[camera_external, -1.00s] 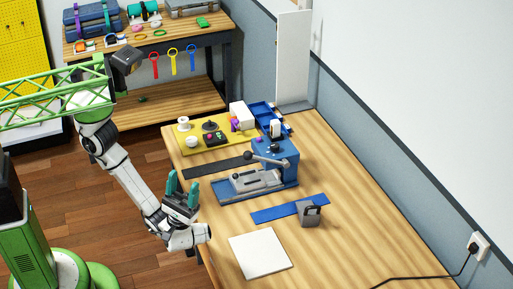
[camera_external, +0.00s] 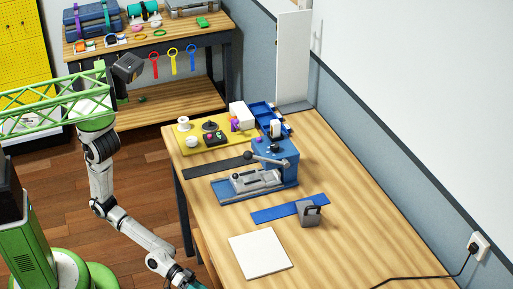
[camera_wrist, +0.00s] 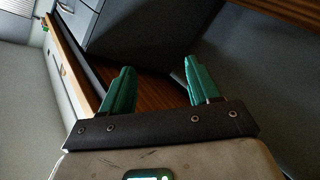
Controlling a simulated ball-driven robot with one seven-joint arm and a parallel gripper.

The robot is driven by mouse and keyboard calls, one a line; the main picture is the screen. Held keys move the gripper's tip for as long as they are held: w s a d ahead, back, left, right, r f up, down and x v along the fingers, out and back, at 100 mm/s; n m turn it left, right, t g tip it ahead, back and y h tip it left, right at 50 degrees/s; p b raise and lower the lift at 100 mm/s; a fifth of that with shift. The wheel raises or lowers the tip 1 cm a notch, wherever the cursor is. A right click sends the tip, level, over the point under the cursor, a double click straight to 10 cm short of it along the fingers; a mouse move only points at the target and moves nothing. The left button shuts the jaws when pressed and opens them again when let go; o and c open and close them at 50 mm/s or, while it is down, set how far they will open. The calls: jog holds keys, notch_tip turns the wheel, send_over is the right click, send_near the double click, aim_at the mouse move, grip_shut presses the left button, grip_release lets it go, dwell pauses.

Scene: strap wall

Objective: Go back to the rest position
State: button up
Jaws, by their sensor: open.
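My gripper (camera_wrist: 158,80) shows in the wrist view with its two green fingers spread apart and nothing between them. In the external view my arm hangs down at the left of the table, and the gripper is at the bottom edge of the picture, mostly cut off. It is beside the table's near left edge and clear of everything on the table top.
The wooden table (camera_external: 365,250) holds a blue press machine (camera_external: 280,152), a blue strap (camera_external: 275,212), a grey metal block (camera_external: 309,214), a white plate (camera_external: 260,253), a dark strap (camera_external: 215,168) and a yellow tray (camera_external: 191,146). A workbench (camera_external: 150,42) stands behind.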

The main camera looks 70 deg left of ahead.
jog(key=w+a+f+m+g+y, duration=0.1)
jog(key=a+f+y, duration=0.3)
jog(key=a+f, duration=0.25)
jog(key=s+a+r+n+g+y+b, duration=0.15)
jog(key=a+g+y, duration=0.25)
jog(key=a, duration=0.6)
jog(key=s+a+r+n+g+y+b, duration=0.1)
jog(key=a+r+g+y, duration=0.25)
jog(key=a, duration=0.75)
notch_tip(320, 180, up, 14)
jog(key=p, duration=1.4)
jog(key=shift+s+d+p, duration=0.2)
jog(key=shift+p, duration=0.15)
jog(key=shift+t, duration=0.25)
jog(key=shift+c, duration=0.2)
